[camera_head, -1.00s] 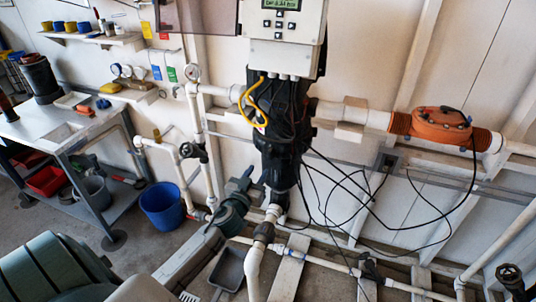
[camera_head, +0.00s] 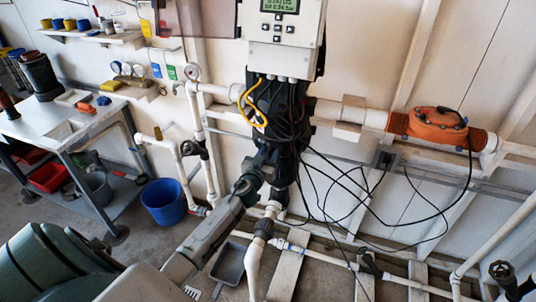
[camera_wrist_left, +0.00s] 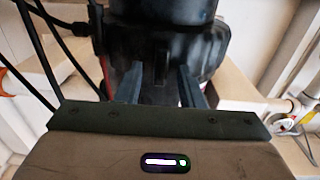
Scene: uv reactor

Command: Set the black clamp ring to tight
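The black clamp ring (camera_wrist_left: 206,52) appears to be the dark band with lugs on the black reactor body, filling the upper middle of the left wrist view. The black reactor body (camera_head: 290,108) hangs below the grey control box in the head view, where cables and my gripper partly hide its lower part and I cannot make out the ring's setting. My left gripper (camera_head: 268,160) is at the reactor's lower front. In the left wrist view its two fingers (camera_wrist_left: 160,86) stand apart, pointing at the dark body, with no clear grip on anything. My right gripper is not in view.
Loose black cables (camera_head: 345,190) hang right of the reactor. White pipes (camera_head: 212,150) stand to its left, and an orange fitting (camera_head: 436,126) sits on the pipe at right. A blue bucket (camera_head: 163,203) and a workbench (camera_head: 60,122) are at left. A grey tray (camera_head: 228,264) lies below.

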